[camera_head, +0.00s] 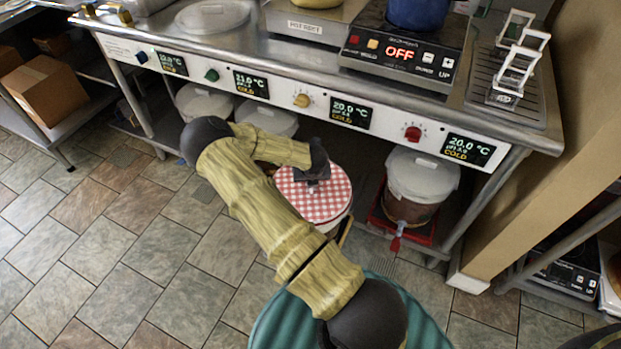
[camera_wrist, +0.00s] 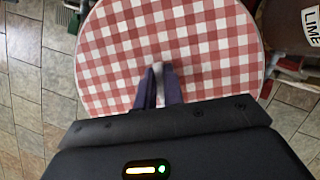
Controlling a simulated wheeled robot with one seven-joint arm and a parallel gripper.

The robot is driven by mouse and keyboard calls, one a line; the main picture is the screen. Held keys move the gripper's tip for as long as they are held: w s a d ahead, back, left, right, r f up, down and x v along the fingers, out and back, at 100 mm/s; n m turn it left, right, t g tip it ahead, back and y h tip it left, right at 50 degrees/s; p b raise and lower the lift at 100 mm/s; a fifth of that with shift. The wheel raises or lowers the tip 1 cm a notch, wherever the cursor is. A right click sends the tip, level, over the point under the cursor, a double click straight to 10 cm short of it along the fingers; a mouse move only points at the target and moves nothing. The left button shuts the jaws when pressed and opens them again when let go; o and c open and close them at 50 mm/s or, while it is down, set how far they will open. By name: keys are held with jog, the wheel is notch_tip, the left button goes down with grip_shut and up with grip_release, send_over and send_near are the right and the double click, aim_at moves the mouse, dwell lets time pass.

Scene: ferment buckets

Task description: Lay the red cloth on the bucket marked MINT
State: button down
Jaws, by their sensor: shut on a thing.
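The red cloth (camera_head: 322,206), round with a red and white check, lies flat over the top of a pale bucket under the bench. It fills the upper middle of the wrist view (camera_wrist: 120,45). My gripper (camera_wrist: 160,68) is over the cloth near its middle, its two fingers shut on a small pale bit at the cloth's surface. In the head view, my gripper (camera_head: 314,184) hides part of the cloth's far side. I cannot tell whether the cloth rests fully on the bucket. No label MINT is readable in either view.
A bucket (camera_head: 422,175) with a pale lid and red tap stands to the right; a LIME label (camera_wrist: 311,24) shows at the wrist view's right. Two lidded buckets (camera_head: 205,103) (camera_head: 268,118) stand left. The steel bench (camera_head: 250,47) overhangs them. Tiled floor is clear at left.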

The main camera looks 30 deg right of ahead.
jog(key=shift+f, duration=0.85)
dwell(2.5)
jog(key=c, duration=0.9)
grip_release()
jog(key=shift+r+p, duration=3.4)
jog(key=shift+r, duration=0.1)
